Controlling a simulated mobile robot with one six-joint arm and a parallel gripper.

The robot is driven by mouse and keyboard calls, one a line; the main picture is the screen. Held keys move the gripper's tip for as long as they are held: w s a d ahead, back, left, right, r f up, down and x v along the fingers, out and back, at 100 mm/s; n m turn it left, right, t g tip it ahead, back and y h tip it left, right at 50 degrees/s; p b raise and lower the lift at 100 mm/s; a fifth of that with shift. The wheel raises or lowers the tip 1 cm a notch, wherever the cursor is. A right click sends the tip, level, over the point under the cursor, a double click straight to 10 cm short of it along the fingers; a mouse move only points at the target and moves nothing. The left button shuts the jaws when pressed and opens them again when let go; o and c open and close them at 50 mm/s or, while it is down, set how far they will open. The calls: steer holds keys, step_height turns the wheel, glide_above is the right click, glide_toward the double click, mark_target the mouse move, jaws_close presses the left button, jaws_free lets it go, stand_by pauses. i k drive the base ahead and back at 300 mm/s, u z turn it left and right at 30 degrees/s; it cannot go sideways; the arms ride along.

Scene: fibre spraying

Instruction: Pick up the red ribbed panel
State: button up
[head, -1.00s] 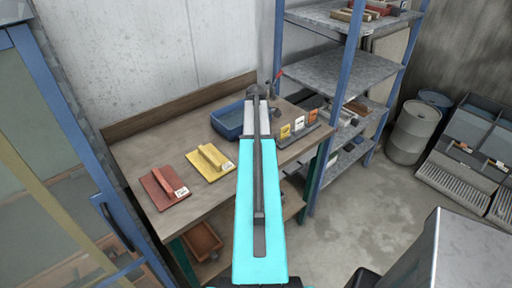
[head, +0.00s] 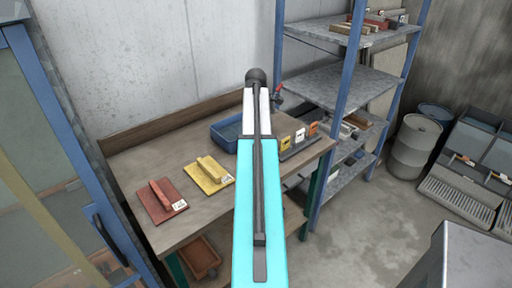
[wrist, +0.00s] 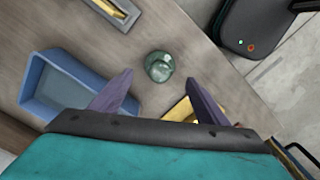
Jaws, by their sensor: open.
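A flat red panel (head: 167,204) with a red bar-shaped handle and a white tag lies on the left part of the wooden workbench (head: 160,160) in the head view. Its ribs are too small to make out. I do not see it in the wrist view. My gripper (wrist: 159,77) shows two purple fingers spread apart in the wrist view, with nothing held between them. In the head view my arm reaches out over the bench, to the right of the red panel; the fingers are hidden there.
A yellow panel (head: 209,174) lies right of the red one. A blue tray (head: 222,139) stands behind it, also in the wrist view (wrist: 32,93). A round greenish thing (wrist: 160,66) lies below my fingers. A blue-posted shelf rack (head: 345,75) stands to the right.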

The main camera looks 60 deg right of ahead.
mark_target(162, 201)
steer(key=z, duration=0.05)
steer(key=k, duration=1)
steer(key=u, duration=0.05)
